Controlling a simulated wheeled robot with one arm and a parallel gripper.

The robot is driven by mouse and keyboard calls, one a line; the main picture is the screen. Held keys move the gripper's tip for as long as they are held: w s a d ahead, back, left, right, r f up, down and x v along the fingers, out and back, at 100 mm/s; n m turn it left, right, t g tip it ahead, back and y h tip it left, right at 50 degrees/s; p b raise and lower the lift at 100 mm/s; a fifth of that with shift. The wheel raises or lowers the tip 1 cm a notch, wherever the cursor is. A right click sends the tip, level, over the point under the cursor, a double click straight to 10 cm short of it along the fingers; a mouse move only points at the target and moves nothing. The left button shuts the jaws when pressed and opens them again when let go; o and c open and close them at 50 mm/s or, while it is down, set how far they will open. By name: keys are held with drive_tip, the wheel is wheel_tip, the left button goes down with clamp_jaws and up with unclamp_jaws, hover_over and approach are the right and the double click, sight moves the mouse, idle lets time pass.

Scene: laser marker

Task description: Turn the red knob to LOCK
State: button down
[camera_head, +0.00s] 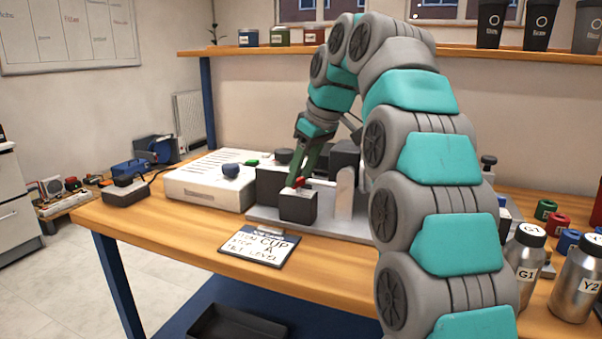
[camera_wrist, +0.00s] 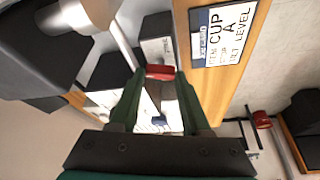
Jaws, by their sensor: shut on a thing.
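The red knob (camera_head: 299,183) sits on top of a small dark block (camera_head: 297,205) at the front of the grey machine base. In the wrist view the red knob (camera_wrist: 160,72) lies between the tips of my gripper (camera_wrist: 156,76). My gripper (camera_head: 300,178) reaches down from above, its green fingers closed on the knob. The fingers hide part of the knob in the head view. I cannot read a LOCK mark in either view.
A dark block (camera_head: 271,186) and a light upright plate (camera_head: 344,194) stand close to the knob. A white box (camera_head: 205,184) is to the left. A sign (camera_head: 259,246) lies in front. Metal bottles (camera_head: 577,280) stand at the right.

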drive_tip(key=shift+d+r, duration=0.1)
drive_tip(key=shift+f+n, duration=0.3)
drive_tip(key=shift+n, duration=0.1)
idle(0.4)
drive_tip(key=shift+c, duration=1.8)
unclamp_jaws()
drive_tip(key=shift+r+m, duration=0.3)
drive_tip(key=shift+m, duration=0.1)
drive_tip(key=shift+s+f+m, duration=0.1)
drive_tip(key=shift+m, duration=0.3)
